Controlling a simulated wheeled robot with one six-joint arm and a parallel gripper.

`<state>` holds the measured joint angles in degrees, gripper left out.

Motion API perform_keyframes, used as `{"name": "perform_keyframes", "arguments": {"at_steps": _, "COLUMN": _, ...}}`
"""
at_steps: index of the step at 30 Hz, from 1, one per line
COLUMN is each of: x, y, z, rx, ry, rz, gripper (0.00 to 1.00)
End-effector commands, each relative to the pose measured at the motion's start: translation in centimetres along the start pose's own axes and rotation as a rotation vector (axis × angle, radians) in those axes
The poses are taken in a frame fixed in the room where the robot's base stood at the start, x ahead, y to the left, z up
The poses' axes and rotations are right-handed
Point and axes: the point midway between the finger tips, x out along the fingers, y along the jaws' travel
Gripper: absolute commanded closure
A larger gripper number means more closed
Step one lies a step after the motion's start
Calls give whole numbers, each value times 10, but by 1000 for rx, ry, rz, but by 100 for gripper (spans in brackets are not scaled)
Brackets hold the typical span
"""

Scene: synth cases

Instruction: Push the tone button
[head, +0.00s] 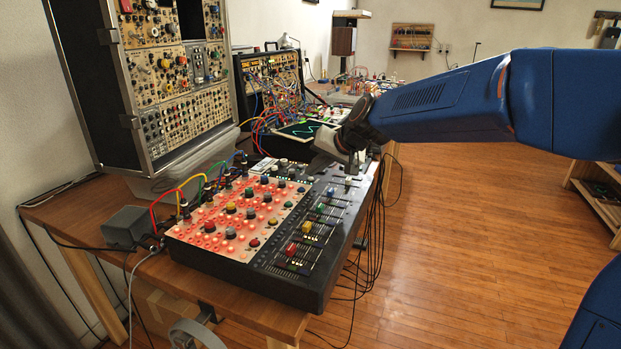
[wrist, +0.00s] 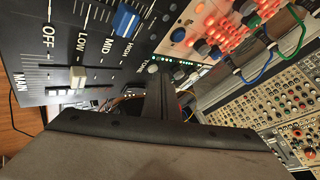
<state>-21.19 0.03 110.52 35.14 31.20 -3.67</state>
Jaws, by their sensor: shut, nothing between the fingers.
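The tone button is a small pale round knob (wrist: 153,69) next to the TONE label in the wrist view. It sits on the dark panel of the mixer (head: 335,235). My gripper (wrist: 161,78) is shut and empty. Its fingertips are right beside the button in the wrist view, but I cannot tell whether they touch it. In the head view my gripper (head: 350,165) is low over the far right part of the mixer and hides that part, so the button cannot be made out there.
A blue slider cap (wrist: 125,20) and a white slider cap (wrist: 77,77) stand up near the button. Lit red knob rows (head: 240,215) cover the mixer's left side. Patch cables (head: 190,185) run along its back edge. A tall synth rack (head: 150,90) stands at the left.

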Motion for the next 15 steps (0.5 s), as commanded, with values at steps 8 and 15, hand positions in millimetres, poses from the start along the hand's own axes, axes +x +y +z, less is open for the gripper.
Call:
{"name": "perform_keyframes", "arguments": {"at_steps": 8, "x": -5, "y": -4, "z": -4, "rx": -1, "ry": 1, "rz": 0, "gripper": 100}}
{"name": "perform_keyframes", "arguments": {"at_steps": 15, "x": -6, "y": -5, "z": -5, "rx": -1, "ry": 1, "rz": 0, "gripper": 100}}
